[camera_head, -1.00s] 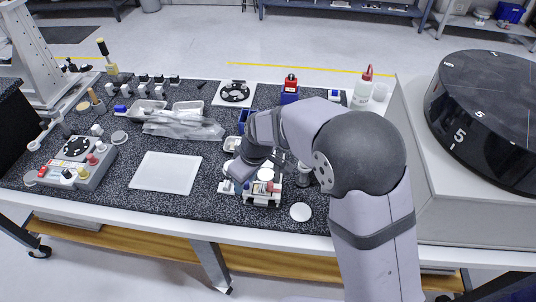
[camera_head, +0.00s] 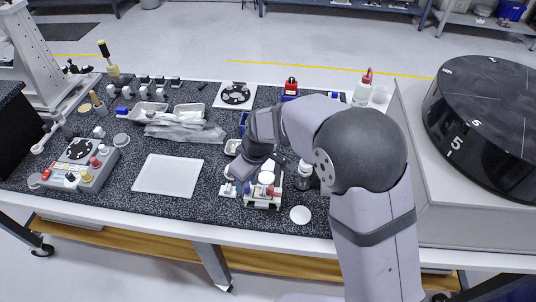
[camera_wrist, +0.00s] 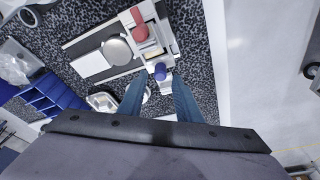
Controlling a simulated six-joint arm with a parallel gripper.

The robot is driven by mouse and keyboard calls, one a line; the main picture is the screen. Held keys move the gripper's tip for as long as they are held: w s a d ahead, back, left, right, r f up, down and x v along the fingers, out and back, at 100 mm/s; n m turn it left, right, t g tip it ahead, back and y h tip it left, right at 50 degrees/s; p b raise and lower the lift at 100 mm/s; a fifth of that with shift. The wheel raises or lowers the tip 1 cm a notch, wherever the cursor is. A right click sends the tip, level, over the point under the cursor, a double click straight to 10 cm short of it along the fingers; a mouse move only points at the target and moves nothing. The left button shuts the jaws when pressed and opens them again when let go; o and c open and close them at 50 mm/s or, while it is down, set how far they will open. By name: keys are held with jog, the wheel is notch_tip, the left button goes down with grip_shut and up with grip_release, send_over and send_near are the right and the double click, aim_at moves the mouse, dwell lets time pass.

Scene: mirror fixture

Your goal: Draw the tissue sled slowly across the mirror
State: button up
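The mirror fixture (camera_head: 262,200) stands near the table's front edge, a pale frame with a round silvery mirror (camera_wrist: 116,50) in the wrist view. A red knob (camera_wrist: 140,32) sits on the frame beside the mirror. A small blue knob (camera_wrist: 160,71) on a pale block is at the fixture's near edge in the wrist view; it may be the tissue sled's handle, but no tissue can be made out. My gripper (camera_wrist: 160,84) is open, its two fingers apart with the blue knob between or just beyond their tips. I cannot tell whether they touch it.
A white pad (camera_head: 168,176) lies left of the fixture and a white disc (camera_head: 300,215) to its right. Blue bins (camera_wrist: 45,98) are behind the fixture. The speckled table's front edge (camera_head: 200,228) is near.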

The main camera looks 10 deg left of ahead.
jog(key=shift+w+a+r+p, duration=0.1)
jog(key=shift+r+p, duration=0.9)
jog(key=shift+r, duration=0.7)
jog(key=shift+m, duration=0.9)
jog(key=s+d+f+m, duration=0.1)
jog(key=s+d, duration=0.1)
jog(key=s+d+f+m+g+h, duration=0.1)
jog(key=s+d+f, duration=0.2)
jog(key=s, duration=0.2)
jog(key=shift+s+d+f+m+g+h, duration=0.1)
jog(key=shift+d+f+m+g+h, duration=0.25)
jog(key=shift+d+m+g+h, duration=0.05)
jog(key=shift+m+g+h, duration=0.5)
jog(key=shift+m+g, duration=0.1)
jog(key=shift+m, duration=0.3)
jog(key=s+d, duration=0.6)
jog(key=shift+s+d+f, duration=0.1)
jog(key=shift+d+f, duration=0.05)
jog(key=shift+d, duration=0.2)
jog(key=s+d+r+m, duration=0.1)
jog(key=d+r+m, duration=0.1)
jog(key=d, duration=0.5)
jog(key=s+d+r+m+t, duration=0.1)
jog(key=s+d+r+m, duration=0.1)
jog(key=d, duration=0.6)
jog(key=shift+d+r+m+t, duration=0.15)
jog(key=shift+r+m+t, duration=0.15)
jog(key=shift+r+m, duration=0.5)
